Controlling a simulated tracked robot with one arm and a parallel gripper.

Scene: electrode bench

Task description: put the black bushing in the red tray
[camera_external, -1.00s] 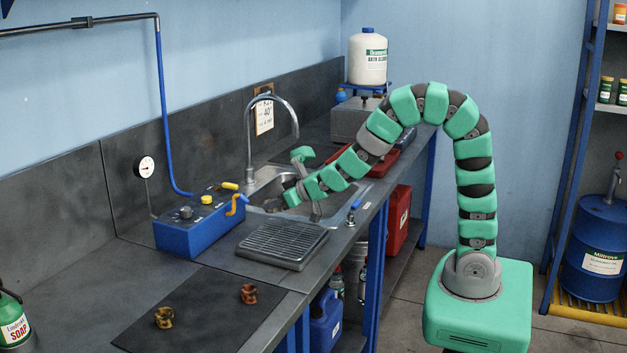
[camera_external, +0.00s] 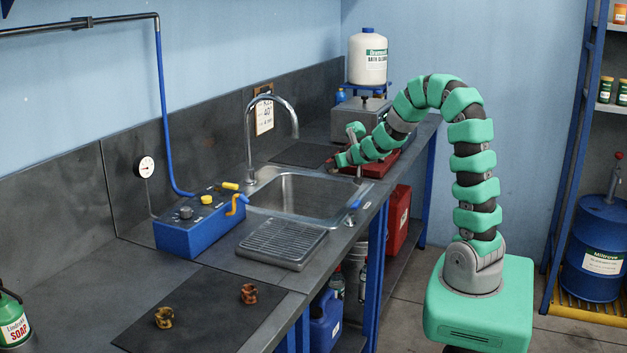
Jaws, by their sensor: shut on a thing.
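The red tray (camera_external: 384,167) lies on the bench beyond the sink, partly covered by my arm and gripper. My gripper (camera_external: 342,162) is at the tray's left part, with its fingers pointing left and down. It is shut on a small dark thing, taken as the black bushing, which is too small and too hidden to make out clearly. I cannot tell whether it touches the tray. No other black bushing shows on the bench.
A yellow-brown bushing (camera_external: 164,317) and a reddish-brown one (camera_external: 249,293) lie on the dark front mat (camera_external: 205,320). The sink (camera_external: 305,195), with its tall tap (camera_external: 249,140), is clear. A grey box (camera_external: 352,118) stands behind the tray.

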